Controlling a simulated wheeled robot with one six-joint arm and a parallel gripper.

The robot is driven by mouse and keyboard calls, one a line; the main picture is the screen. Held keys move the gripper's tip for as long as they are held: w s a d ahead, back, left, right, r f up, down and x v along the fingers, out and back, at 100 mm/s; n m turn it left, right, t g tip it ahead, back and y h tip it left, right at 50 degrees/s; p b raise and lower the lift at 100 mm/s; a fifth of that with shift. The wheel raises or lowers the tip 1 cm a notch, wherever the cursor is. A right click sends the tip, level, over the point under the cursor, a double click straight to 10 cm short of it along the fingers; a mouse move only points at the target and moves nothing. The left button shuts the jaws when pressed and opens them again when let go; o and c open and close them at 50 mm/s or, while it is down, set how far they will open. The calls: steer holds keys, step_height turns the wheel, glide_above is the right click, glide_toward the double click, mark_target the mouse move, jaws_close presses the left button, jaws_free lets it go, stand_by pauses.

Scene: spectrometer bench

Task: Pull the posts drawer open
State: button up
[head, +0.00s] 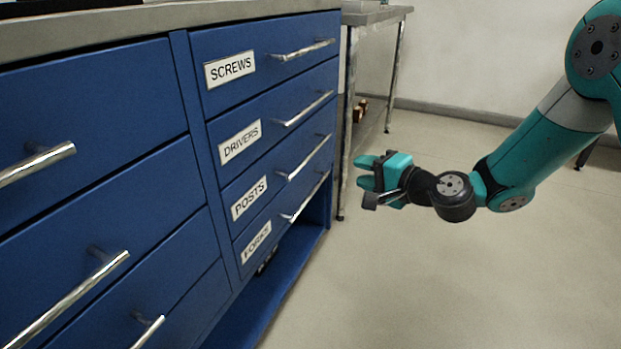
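The posts drawer (273,192) is the third one down in the right column of a blue cabinet, marked by a white POSTS label (249,198). It looks shut, its front level with those around it. Its handle (304,158) is a slanting silver bar near the drawer's right part, with nothing on it. My gripper (361,173) is in the air to the right of the handle, apart from the cabinet. Its teal fingers point left toward the drawer fronts, with a gap between them and nothing seen held.
Above are the SCREWS drawer (275,72) and DRIVERS drawer (275,138); below is the FORKS drawer (278,228). All look shut, with similar bar handles. More drawers fill the left. A metal-legged table (347,120) stands behind. The floor (430,270) at right is clear.

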mark_target(310, 154)
steer(key=b+x, duration=0.1)
steer(key=x, duration=0.7)
steer(key=b+x, duration=0.2)
steer(key=x, duration=0.7)
steer(key=shift+w+f, duration=0.25)
steer(key=shift+w, duration=0.15)
steer(key=shift+c, duration=0.5)
jaws_close()
